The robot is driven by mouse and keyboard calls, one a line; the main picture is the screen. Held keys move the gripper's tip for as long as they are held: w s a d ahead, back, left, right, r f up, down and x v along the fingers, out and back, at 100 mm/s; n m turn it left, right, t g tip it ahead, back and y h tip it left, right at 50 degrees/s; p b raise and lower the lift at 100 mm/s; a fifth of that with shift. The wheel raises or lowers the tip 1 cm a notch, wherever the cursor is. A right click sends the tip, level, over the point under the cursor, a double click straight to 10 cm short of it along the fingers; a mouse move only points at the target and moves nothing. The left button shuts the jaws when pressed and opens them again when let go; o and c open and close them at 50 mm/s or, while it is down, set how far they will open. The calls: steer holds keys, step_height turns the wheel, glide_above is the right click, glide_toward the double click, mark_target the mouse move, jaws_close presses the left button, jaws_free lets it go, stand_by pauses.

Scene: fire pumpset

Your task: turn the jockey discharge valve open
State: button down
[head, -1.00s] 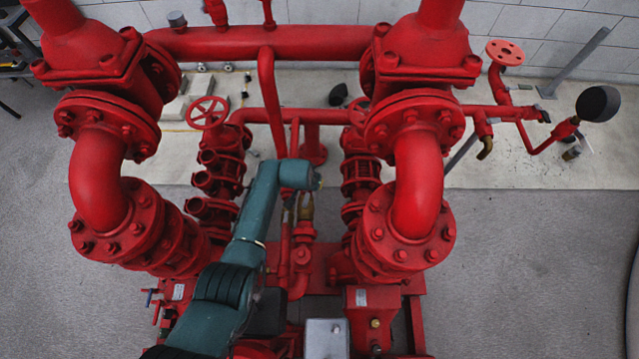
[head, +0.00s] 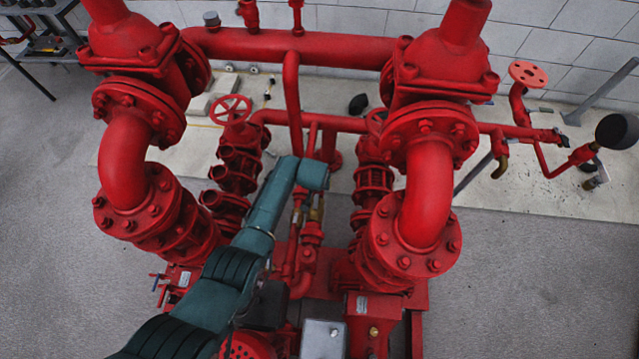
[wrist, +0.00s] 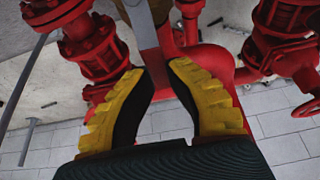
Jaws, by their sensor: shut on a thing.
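The jockey discharge valve seems to be the small brass-coloured valve on the thin red riser between the two big pump columns. Its brass body (wrist: 150,10) is at the top edge of the wrist view, mostly cut off. A flat grey lever (wrist: 149,48) runs from it down between my fingers. My gripper (wrist: 160,72), with yellow-and-black fingers, is shut on this lever near its end. In the head view my gripper (head: 309,208) is below my wrist, small and partly hidden, beside the riser. The lever's exact angle to the pipe is hard to tell.
Large red flanged elbows stand left (head: 126,160) and right (head: 428,190) of my arm. A red handwheel (head: 230,110) is on the left behind it. A red header pipe (head: 340,49) crosses the back. A grey box (head: 323,338) is in front. Open floor lies at both sides.

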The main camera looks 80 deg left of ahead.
mark_target(316, 200)
steer(key=c, duration=1)
jaws_free()
steer(key=shift+s+d+f, duration=0.15)
steer(key=shift+s+f, duration=0.05)
steer(key=shift+f, duration=0.05)
steer(key=shift+w+r, duration=0.1)
steer(key=shift+r, duration=0.05)
steer(key=v, duration=1.2)
steer(key=shift+r, duration=0.1)
